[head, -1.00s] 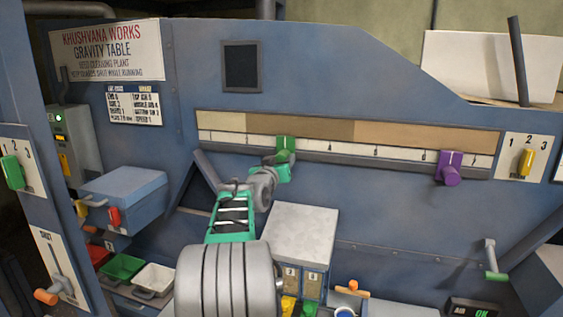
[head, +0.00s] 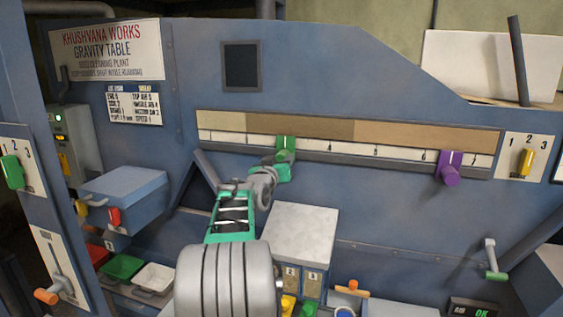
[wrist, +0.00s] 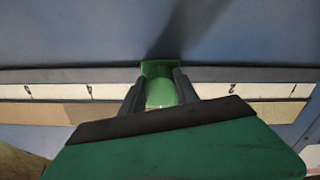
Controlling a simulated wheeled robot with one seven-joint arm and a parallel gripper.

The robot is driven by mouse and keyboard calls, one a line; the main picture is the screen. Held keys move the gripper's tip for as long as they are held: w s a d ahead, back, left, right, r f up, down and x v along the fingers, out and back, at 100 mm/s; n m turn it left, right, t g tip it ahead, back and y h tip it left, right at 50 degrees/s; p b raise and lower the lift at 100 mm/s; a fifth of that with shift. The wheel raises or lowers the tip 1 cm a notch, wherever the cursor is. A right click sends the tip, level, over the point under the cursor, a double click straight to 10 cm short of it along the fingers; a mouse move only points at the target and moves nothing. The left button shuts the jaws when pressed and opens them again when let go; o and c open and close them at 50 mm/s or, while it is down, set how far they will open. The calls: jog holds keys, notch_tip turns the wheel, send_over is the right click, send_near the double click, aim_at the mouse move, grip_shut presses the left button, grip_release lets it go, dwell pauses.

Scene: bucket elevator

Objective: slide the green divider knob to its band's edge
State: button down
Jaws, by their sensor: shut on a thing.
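The green divider knob (head: 285,143) sits on the white numbered scale (head: 330,149) of the gravity table, left of its middle. Above the scale runs a strip of colour bands: a pale band (head: 221,121) at left, a darker brown band (head: 310,128), then a tan band (head: 425,139). The knob stands below the brown band, left of the brown-tan border. My gripper (head: 283,168) reaches it from below. In the wrist view, my gripper (wrist: 158,92) is shut on the green knob (wrist: 160,70), one finger on each side.
A purple knob (head: 449,168) sits farther right on the same scale. A grey-topped box (head: 300,230) stands below the rail, close to my arm. A blue box (head: 123,195) juts out at left. The rail between the two knobs is clear.

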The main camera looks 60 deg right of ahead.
jog(key=w, duration=0.4)
jog(key=w+a+b, duration=0.1)
jog(key=w, duration=0.4)
jog(key=w+a, duration=0.1)
jog(key=w, duration=0.4)
jog(key=shift+a+b, duration=0.1)
jog(key=shift+b, duration=0.2)
jog(key=c, duration=0.9)
grip_release()
jog(key=s+a+b, duration=0.1)
jog(key=a+b, duration=0.2)
jog(key=a, duration=0.4)
jog(key=shift+s+a, duration=0.2)
jog(key=shift+a, duration=0.15)
